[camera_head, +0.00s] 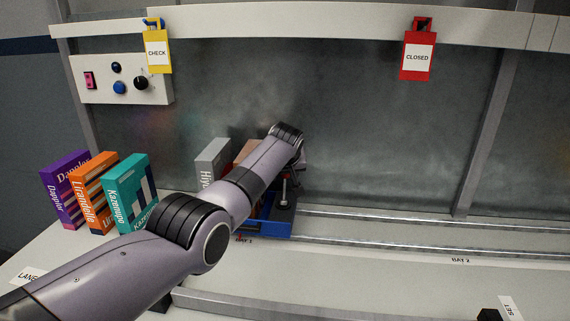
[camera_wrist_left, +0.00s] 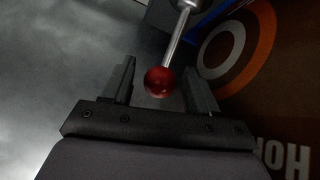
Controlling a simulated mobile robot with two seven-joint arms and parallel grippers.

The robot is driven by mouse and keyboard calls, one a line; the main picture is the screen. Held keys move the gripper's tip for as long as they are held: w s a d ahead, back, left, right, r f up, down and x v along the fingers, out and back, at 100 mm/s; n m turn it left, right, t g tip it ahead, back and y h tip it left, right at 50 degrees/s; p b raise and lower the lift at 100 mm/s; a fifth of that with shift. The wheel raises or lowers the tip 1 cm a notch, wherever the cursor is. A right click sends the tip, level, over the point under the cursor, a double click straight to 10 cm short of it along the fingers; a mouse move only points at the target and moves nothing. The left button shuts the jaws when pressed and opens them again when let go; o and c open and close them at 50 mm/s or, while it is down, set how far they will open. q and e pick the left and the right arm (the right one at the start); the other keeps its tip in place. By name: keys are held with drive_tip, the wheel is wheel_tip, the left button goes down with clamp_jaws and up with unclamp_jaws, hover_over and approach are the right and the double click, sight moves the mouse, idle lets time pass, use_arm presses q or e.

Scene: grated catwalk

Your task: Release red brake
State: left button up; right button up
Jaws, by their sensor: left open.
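The red brake knob (camera_wrist_left: 159,81) is a round ball on the end of a metal rod (camera_wrist_left: 178,38) in the left wrist view. My left gripper (camera_wrist_left: 158,68) is open, with one finger on each side of the knob; I cannot tell whether either touches it. In the head view my left arm reaches over a blue carriage (camera_head: 278,230), and its fingers are mostly hidden behind the wrist. A short metal post (camera_head: 284,187) stands on the carriage's right part. No red knob can be made out there.
Boxes in purple (camera_head: 64,190), orange (camera_head: 95,190) and teal (camera_head: 130,190) stand at left. A grey box (camera_head: 212,162) is by my arm. A control panel (camera_head: 122,80), a yellow CHECK tag (camera_head: 157,55) and a red CLOSED tag (camera_head: 418,57) are above. Rails run right, clear.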

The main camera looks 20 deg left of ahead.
use_arm(q)
drive_tip(key=shift+p+v, duration=0.85)
drive_tip(key=shift+v, duration=0.05)
drive_tip(key=v, duration=0.4)
drive_tip(key=shift+s+d+r, duration=0.1)
drive_tip(key=shift+s+r, duration=0.05)
drive_tip(key=shift+s, duration=0.15)
